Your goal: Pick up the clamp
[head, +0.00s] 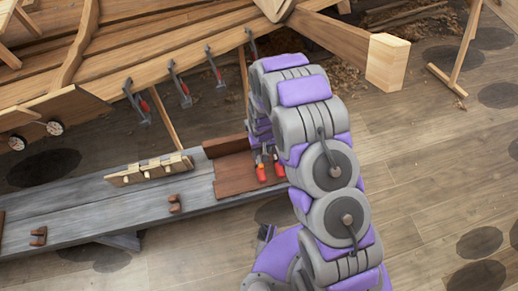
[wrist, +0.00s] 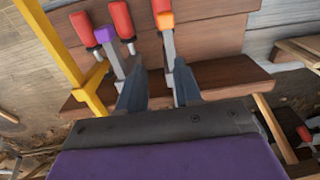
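Clamps with red handles stand at a brown wooden rack on the bench end. In the wrist view, one clamp (wrist: 168,45) has an orange piece below its red handle, and another clamp (wrist: 109,58) has a purple piece. A further red handle (wrist: 122,20) shows between them. In the head view, red handles (head: 262,172) show beside my arm, which hides part of the rack. My gripper (wrist: 157,88) is open at the rack. The orange-marked clamp's bar appears between the fingers, nearer the right one; contact is unclear. The purple-marked clamp's bar is just left of the left finger.
The brown rack (wrist: 225,75) has a ledge below the clamps. A yellow post (wrist: 62,50) stands close on the left. The grey bench (head: 90,212) carries wooden blocks (head: 150,170). More clamps (head: 180,85) hang on the hull's edge. Floor at right is open.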

